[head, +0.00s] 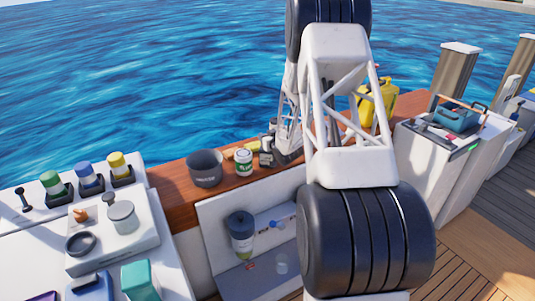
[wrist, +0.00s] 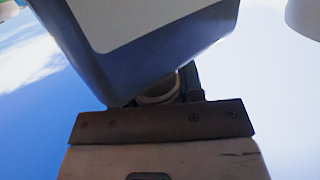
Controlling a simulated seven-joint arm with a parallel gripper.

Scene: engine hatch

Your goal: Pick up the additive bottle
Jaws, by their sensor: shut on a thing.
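The additive bottle fills the top of the wrist view as a blue body (wrist: 180,62) with a pale label, very close to the camera. Its narrower round end sits by the dark jaw plate of my gripper (wrist: 165,95). My gripper is shut on it; the far finger is mostly hidden. In the head view my gripper (head: 284,153) is low over the wooden ledge, partly hidden by my own arm. A small dark bottle with a pale label (head: 266,152) shows at its left side, seemingly the held one. I cannot tell whether its base touches the ledge.
A dark bucket (head: 205,168) and a white-and-green can (head: 244,162) stand left of the gripper on the wooden ledge (head: 175,190). A yellow jug (head: 388,98) stands to the right. Below is an open hatch with a dark-lidded container (head: 241,232).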

